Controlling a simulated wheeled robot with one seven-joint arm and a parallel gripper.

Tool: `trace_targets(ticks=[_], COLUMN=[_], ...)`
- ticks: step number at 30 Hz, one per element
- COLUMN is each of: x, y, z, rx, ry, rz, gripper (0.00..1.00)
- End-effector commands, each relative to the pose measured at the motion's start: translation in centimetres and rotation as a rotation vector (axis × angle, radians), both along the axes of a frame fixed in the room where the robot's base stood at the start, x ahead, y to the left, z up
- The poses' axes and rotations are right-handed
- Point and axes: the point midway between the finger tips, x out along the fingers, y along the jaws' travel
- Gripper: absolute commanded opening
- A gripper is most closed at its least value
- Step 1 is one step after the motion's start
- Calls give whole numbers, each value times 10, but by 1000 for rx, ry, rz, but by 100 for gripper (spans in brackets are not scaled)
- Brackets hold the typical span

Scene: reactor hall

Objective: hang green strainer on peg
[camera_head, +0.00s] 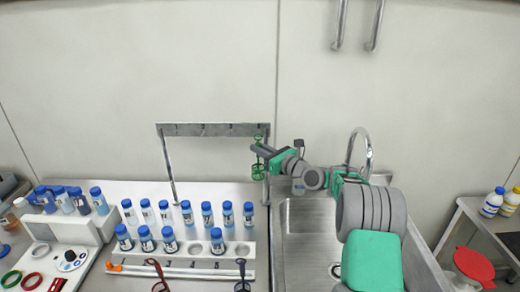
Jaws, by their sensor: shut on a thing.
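The green strainer (258,171) shows as a small thin green shape at my gripper, with parts above and below the fingers. My gripper (259,150) is shut on it. It holds the strainer by the right end of a metal rack (212,130), a bar on two posts behind the bottle rows. The bar has small dark marks along it that may be the pegs; they are too small to tell. My gripper covers part of the right post. I cannot tell whether the strainer touches the rack.
A white rack (180,250) with several blue-capped bottles stands in front of the bar. A steel sink (305,235) with a curved tap (362,140) lies under my arm. A white device (60,262) is at the left. A red funnel-like thing (474,264) is at the right.

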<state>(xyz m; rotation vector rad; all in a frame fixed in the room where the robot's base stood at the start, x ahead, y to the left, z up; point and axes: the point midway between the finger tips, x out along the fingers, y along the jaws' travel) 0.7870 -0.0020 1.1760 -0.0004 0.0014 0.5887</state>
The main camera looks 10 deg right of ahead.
Motion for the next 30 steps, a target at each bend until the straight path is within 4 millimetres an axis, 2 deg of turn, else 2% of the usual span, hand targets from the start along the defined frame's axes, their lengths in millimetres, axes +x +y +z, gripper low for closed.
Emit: trace_targets(ticks=[3,4,12,24,26,30], x=[0,0,0,0,-4,-26], y=[0,0,-1,-4,-7,-23], z=[0,0,0,1,0,-2], rx=[0,0,0,-2,-2,-1], ry=[0,0,0,-3,-3,-2], rz=[0,0,-1,-7,-8,-12], gripper=[0,15,37,38,38,38])
